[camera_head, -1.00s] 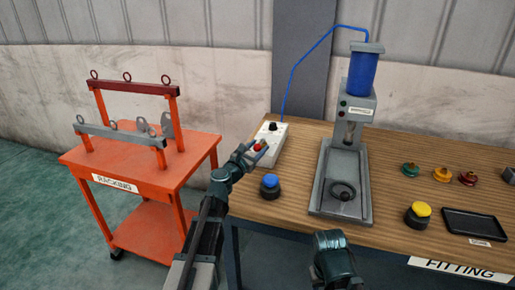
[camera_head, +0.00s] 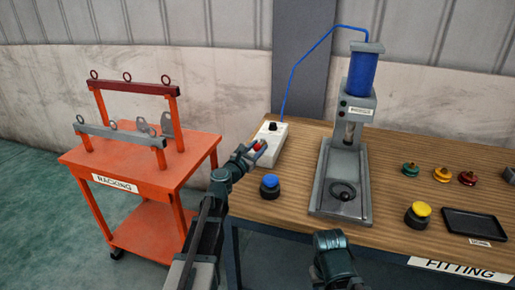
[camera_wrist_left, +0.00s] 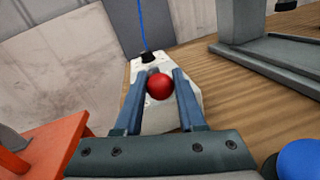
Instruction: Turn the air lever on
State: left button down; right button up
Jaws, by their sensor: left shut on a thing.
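The air lever has a red ball knob (camera_wrist_left: 159,86) and stands on a pale valve box (camera_head: 271,133) at the back left of the bench. A blue hose runs up from the box to the press. My left gripper (camera_head: 258,148) is shut on the red knob. In the left wrist view its two blue-grey fingers (camera_wrist_left: 158,95) lie on either side of the ball. The lever's stem is mostly hidden behind the knob and fingers. Part of my right arm shows at the bottom centre, but its fingers do not show.
The press (camera_head: 347,165) with a blue cylinder stands right of the box. A blue button (camera_head: 270,183) sits close to my left arm. A yellow button (camera_head: 421,211), a black tray (camera_head: 475,224) and coloured parts are farther right. An orange racking cart (camera_head: 140,175) stands left.

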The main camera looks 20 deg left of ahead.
dwell(0.6)
pick_arm(q)
jog(key=shift+d+n+y, duration=0.45)
jog(key=shift+n+y, duration=0.05)
jog(key=shift+y, duration=0.2)
jog(key=shift+w+d+n+y, duration=0.1)
jog(key=shift+d+n+y, duration=0.15)
jog(key=shift+n+y, duration=0.4)
jog(key=shift+d+n+y, duration=0.2)
jog(key=shift+n+y, duration=0.15)
jog(key=shift+y, duration=0.6)
jog(key=c, duration=0.5)
grip_release()
